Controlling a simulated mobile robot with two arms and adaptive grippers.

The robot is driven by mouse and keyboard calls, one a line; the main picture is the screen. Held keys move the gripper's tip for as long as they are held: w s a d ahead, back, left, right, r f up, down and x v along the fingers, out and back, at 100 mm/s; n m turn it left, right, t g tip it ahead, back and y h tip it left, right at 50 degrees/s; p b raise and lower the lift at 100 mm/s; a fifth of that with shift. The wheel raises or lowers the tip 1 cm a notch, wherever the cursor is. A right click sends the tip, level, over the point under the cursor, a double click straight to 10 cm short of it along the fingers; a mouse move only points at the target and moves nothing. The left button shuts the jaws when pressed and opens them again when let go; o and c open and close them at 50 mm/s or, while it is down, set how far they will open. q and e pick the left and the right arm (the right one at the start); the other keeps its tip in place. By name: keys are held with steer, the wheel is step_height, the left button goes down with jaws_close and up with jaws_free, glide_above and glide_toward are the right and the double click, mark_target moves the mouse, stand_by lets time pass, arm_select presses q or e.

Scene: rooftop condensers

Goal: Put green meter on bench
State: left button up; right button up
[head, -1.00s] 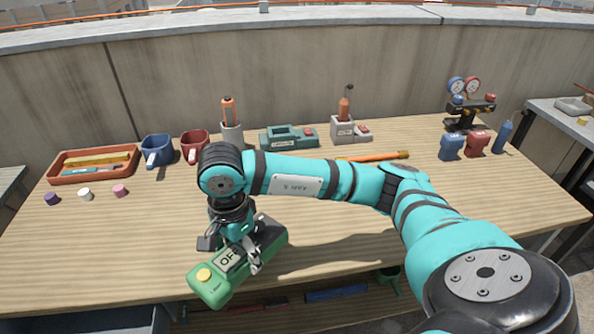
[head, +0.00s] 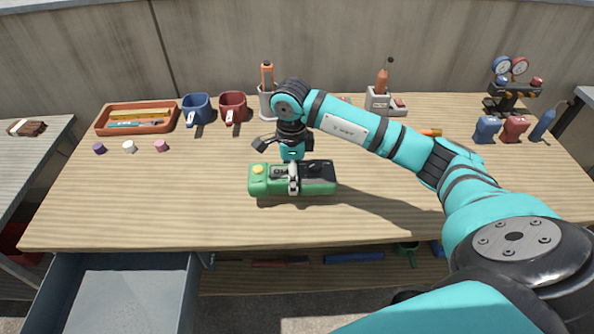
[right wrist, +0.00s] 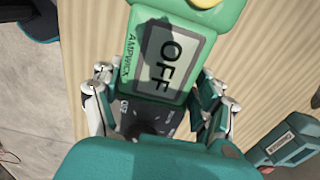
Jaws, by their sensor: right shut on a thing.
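The green meter (head: 318,187), with a yellow knob and a screen that reads OFF, is level over the middle front of the wooden bench (head: 130,215). My right gripper (head: 292,178) is above it and shut around its body. In the right wrist view, the meter (right wrist: 192,25) sits between the two fingers (right wrist: 155,105). A shadow lies close below it; I cannot tell whether its underside touches the bench. My left gripper is not in view.
An orange tray (head: 102,124), a blue mug (head: 195,106), a red mug (head: 232,104) and small caps stand at the back left. A gauge stand (head: 510,92) is at the back right. An open drawer (head: 120,300) juts out front left. Bench around the meter is clear.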

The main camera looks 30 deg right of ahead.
steer(key=shift+w+d+f, duration=0.15)
steer(key=shift+w+d, duration=0.9)
steer(key=shift+d, duration=0.15)
steer(key=shift+f+p, duration=0.4)
steer(key=shift+f, duration=1.35)
steer(key=shift+f, duration=0.1)
steer(key=o, duration=1.6)
steer(key=shift+s, duration=0.1)
steer(key=shift+o, duration=0.2)
step_height(320, 180, up, 12)
steer(key=b, duration=0.1)
